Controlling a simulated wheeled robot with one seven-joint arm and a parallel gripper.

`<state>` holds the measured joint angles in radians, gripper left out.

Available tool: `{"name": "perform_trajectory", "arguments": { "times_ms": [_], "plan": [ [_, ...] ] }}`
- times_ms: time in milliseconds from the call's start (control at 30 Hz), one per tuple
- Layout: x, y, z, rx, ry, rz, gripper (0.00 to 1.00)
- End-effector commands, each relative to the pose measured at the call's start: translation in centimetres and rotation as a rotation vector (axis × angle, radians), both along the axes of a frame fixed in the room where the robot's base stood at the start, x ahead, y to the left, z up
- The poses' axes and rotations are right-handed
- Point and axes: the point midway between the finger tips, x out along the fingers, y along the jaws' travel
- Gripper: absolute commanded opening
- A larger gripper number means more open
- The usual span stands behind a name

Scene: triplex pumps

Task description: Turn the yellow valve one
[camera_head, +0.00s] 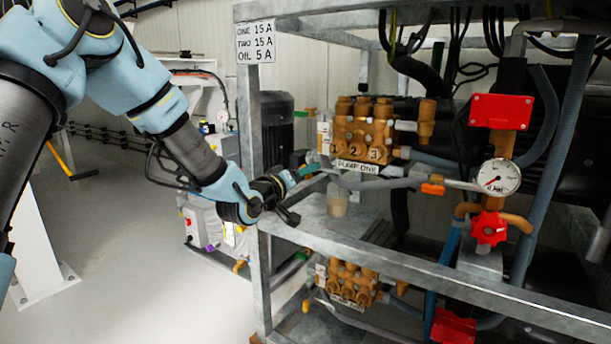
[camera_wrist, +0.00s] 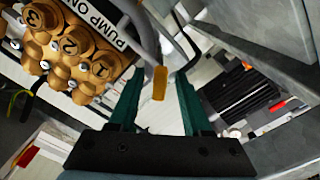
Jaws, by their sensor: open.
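In the wrist view, a small yellow valve handle (camera_wrist: 160,83) shows between the two teal fingertips of my open gripper (camera_wrist: 159,84). The fingers are apart, with a gap on each side of the handle; how deep it lies between them I cannot tell. The brass block marked PUMP ONE (camera_wrist: 88,45) is at the upper left, next to the handle. In the head view, my gripper (camera_head: 307,168) is at the left end of pump one (camera_head: 362,130), inside the frame's left upright. The yellow handle cannot be made out there.
A grey metal frame (camera_head: 400,267) surrounds the pumps, with its upright (camera_head: 249,125) close by my forearm. A black motor (camera_wrist: 240,95) stands near the gripper. A clear cup (camera_head: 337,202) is on the shelf below. A gauge (camera_head: 498,177) and red valve (camera_head: 488,229) are right.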

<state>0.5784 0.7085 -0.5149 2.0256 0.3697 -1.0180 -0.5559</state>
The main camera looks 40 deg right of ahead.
Motion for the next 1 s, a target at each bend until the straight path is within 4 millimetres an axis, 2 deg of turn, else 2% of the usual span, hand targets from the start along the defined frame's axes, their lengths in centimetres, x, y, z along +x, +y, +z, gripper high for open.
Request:
{"name": "perform_trajectory", "arguments": {
  "times_ms": [267, 700, 1000],
  "plan": [
    [0.05, -0.1, 0.01, 0.0, 0.0, 0.0, 0.48],
    [0.05, -0.07, 0.0, 0.001, 0.0, 0.001, 0.0],
    [0.04, -0.07, -0.01, 0.001, 0.0, 0.001, 0.0]
  ]
}}
